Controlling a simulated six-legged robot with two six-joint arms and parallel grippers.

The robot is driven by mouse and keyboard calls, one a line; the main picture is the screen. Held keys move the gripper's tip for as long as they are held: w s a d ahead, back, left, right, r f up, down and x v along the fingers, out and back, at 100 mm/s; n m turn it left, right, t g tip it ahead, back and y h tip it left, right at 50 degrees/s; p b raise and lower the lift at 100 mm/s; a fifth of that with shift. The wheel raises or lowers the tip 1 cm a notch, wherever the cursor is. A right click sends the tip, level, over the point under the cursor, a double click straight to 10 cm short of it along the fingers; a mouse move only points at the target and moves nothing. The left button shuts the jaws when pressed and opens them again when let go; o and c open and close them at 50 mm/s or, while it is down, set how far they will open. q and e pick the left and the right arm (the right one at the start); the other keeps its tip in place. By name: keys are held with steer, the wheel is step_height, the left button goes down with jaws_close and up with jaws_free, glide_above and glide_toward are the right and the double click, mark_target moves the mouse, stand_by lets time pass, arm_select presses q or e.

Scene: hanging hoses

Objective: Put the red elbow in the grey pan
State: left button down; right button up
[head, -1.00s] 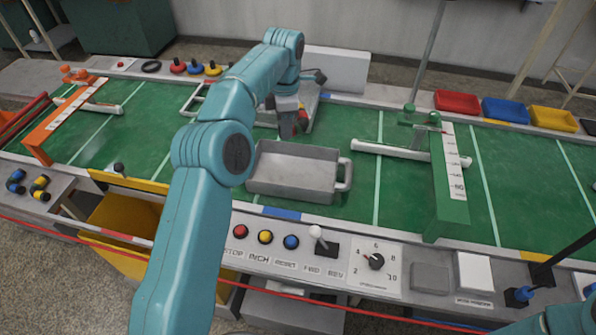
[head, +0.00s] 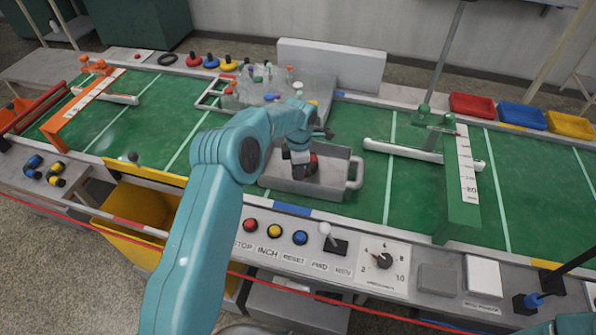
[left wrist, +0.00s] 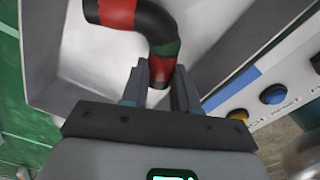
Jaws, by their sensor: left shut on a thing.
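The grey pan (head: 325,189) stands on the green belt, its loop handle to the right. My left gripper (head: 300,172) is inside the pan's outline in the head view, pointing down. It is shut on the red elbow (head: 313,163), which is mostly hidden by the gripper there. In the left wrist view the elbow (left wrist: 160,30) is a bent black hose piece with red bands and a green band. My left fingers (left wrist: 160,85) hold its near red end, over the pan's pale floor (left wrist: 85,60). I cannot tell whether the elbow touches the floor. My right gripper is out of view.
A grey board (head: 275,90) with several small fittings lies behind the pan. A green gauge arch (head: 462,190) stands to the right, an orange one (head: 85,105) to the left. A control panel (head: 330,262) runs along the front.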

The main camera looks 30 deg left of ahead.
arm_select(q)
steer(key=shift+f, duration=0.65)
steer(key=shift+w+f, duration=0.1)
steer(key=shift+f, duration=0.2)
steer(key=c, duration=1.1)
jaws_free()
steer(key=shift+c, duration=0.2)
steer(key=o, duration=0.3)
